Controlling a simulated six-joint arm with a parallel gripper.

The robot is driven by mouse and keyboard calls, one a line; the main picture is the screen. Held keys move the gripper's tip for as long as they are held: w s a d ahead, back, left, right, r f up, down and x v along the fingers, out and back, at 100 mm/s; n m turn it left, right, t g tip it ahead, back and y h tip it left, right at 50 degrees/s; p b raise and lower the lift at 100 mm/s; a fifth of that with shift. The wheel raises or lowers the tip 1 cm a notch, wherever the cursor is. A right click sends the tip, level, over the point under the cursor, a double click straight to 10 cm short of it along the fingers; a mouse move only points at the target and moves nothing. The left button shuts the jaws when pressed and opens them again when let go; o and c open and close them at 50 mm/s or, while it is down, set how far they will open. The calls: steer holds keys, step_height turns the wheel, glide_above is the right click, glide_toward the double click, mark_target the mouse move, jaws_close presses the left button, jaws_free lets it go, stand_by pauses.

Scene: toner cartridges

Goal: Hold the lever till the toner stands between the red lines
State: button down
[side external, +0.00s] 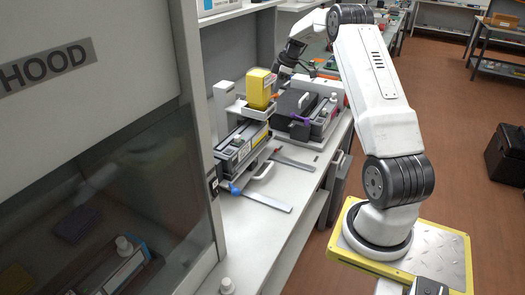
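A filling stand (228,108) on the bench holds a yellow toner container (259,88) upright above a long grey and black cartridge (240,148). A blue knob (235,188) shows at the near end of this cartridge; I cannot tell whether it belongs to the lever. My gripper (279,68) is small and dark at the end of my arm, just right of and behind the yellow container. I cannot tell whether it touches anything or how its fingers stand. The toner level and the red lines cannot be made out.
Flat metal strips (267,201) lie on the bench (285,232). The fume hood (95,110) walls off the left. The bench front is mostly clear.

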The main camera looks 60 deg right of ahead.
steer(key=shift+f, duration=0.75)
steer(key=shift+r, duration=0.15)
stand_by(5.4)
steer(key=shift+r, duration=3.9)
steer(key=shift+w+a, duration=0.1)
